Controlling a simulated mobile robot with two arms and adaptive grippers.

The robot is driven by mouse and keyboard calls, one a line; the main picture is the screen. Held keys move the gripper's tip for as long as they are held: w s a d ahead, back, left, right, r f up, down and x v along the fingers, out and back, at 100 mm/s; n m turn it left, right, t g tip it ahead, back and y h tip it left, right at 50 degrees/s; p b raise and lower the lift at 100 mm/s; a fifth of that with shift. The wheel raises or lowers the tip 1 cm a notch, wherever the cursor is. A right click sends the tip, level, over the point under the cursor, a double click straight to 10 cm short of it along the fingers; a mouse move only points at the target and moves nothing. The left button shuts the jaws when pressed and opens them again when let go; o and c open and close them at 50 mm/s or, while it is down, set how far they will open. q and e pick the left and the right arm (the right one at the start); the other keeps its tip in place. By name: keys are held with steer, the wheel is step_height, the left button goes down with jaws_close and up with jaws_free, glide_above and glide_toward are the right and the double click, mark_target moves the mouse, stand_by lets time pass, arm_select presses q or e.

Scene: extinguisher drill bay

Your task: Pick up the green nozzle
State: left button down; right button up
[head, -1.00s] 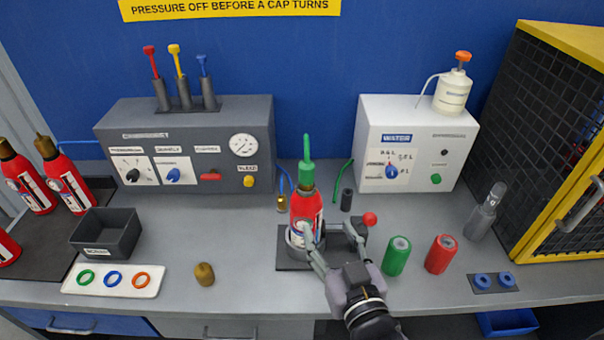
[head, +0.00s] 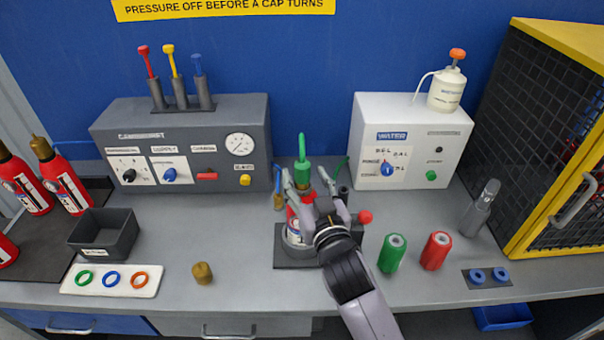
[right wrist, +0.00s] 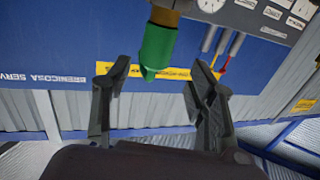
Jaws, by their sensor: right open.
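The green nozzle (head: 302,171) stands upright on top of a red extinguisher (head: 292,222), which sits in a dark holder (head: 290,258) near the middle of the bench. My right gripper (head: 306,174) is open at the nozzle's height, in front of it, and hides much of the extinguisher. In the right wrist view, the nozzle (right wrist: 157,48) hangs upside down from a brass collar (right wrist: 165,17). Its tip lies between the open fingertips (right wrist: 157,68), with a gap on both sides. My left gripper is not in view.
A red knob (head: 365,217) sticks out right of the holder. A green cylinder (head: 392,254) and a red cylinder (head: 436,251) stand to the right. A grey console (head: 240,118) and a white water box (head: 436,112) stand behind.

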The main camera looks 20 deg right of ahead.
mark_target(304, 169)
steer(key=w, duration=0.5)
steer(key=shift+w+d+r+b, duration=0.1)
steer(key=shift+d+b, duration=0.2)
steer(key=shift+d, duration=0.05)
steer(key=shift+r, duration=0.1)
steer(key=shift+s, duration=0.2)
steer(key=shift+c, duration=0.8)
jaws_close()
